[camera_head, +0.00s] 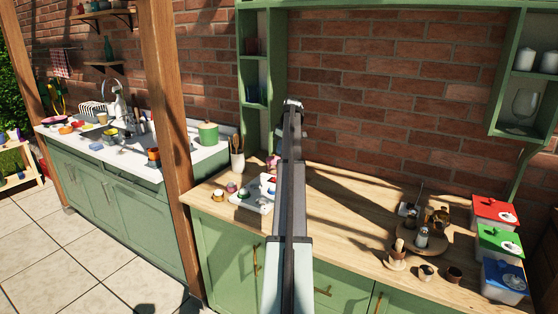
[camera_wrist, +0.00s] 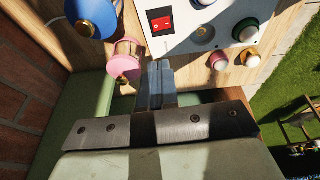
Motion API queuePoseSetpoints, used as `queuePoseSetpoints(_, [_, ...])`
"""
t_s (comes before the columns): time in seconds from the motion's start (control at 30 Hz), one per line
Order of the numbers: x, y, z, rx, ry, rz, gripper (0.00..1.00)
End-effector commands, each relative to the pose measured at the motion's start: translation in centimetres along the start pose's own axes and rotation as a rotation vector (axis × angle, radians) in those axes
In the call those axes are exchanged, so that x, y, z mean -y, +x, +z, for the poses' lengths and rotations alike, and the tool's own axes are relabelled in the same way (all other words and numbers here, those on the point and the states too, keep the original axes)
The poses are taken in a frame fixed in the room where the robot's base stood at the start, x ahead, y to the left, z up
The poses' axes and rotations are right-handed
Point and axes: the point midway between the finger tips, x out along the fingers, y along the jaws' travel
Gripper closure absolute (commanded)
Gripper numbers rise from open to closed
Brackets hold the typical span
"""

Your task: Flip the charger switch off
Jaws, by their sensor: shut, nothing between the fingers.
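The charger (camera_wrist: 190,40) is a white box on the wooden worktop, at the top of the wrist view. Its red rocker switch (camera_wrist: 161,23) sits in a black frame on the panel; I cannot tell which side is pressed. My gripper (camera_wrist: 155,68) is shut and empty, its fingertips just below the charger's near edge in that view, below the switch. I cannot tell whether they touch the box. In the head view, the charger (camera_head: 250,204) shows at the left of my arm, partly hidden by it, and my gripper is hidden there.
A blue lantern-like item (camera_wrist: 96,17) and a pink one (camera_wrist: 124,62) stand close left of my fingers. Small round items line the charger's right side. A tool pot (camera_head: 237,163) stands behind it.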

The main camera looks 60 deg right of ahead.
Motion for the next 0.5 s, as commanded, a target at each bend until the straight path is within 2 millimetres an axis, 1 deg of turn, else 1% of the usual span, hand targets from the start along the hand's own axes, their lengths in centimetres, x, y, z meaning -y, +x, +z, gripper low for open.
queuePoseSetpoints(0.17, [0.1, 2.6, 0.0, 0.001, 0.0, -0.001, 1.0])
queuePoseSetpoints(0.5, [0.0, 8.6, 0.1, 0.001, 0.001, -0.001, 1.0])
